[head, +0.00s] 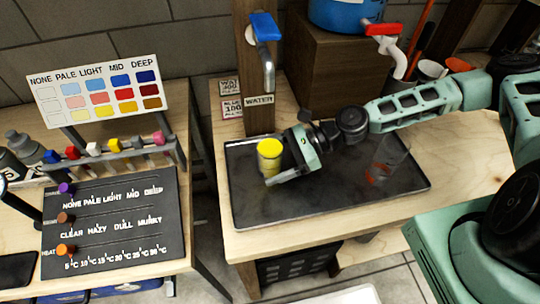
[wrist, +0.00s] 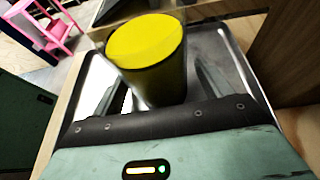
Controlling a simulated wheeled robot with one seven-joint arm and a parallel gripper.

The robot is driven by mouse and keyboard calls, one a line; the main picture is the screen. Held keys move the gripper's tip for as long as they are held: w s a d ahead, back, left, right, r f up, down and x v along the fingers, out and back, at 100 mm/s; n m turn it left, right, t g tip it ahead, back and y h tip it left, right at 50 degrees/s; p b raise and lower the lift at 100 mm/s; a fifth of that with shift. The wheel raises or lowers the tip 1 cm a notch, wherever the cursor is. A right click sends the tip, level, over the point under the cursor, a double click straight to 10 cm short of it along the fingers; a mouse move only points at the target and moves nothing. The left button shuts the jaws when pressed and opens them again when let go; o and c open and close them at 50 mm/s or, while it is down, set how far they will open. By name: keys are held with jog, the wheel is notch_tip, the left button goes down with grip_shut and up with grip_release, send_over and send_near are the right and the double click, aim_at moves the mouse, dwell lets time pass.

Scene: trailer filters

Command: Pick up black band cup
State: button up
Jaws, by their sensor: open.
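A clear cup with yellow contents (head: 269,158) stands upright at the left part of the black tray (head: 250,205). In the wrist view the yellow cup (wrist: 150,55) is straight ahead, close to my gripper. I cannot make out a black band on it. My gripper (head: 282,163) is open at the cup, its fingers at the cup's right and near side; whether they touch it is not clear. A second clear cup (head: 391,152), with red near its bottom, is at the tray's right, apart from my gripper.
A water tap (head: 266,65) on a wooden post stands behind the tray. A blue container with a red-handled tap (head: 381,29) is at the back right. A black dial panel (head: 110,225) and colour chart (head: 98,90) are on the left table. The tray's front is clear.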

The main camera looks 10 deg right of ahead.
jog(key=shift+a+f, duration=0.1)
jog(key=shift+a, duration=0.2)
jog(key=c, duration=1.2)
jog(key=shift+r+p, duration=0.3)
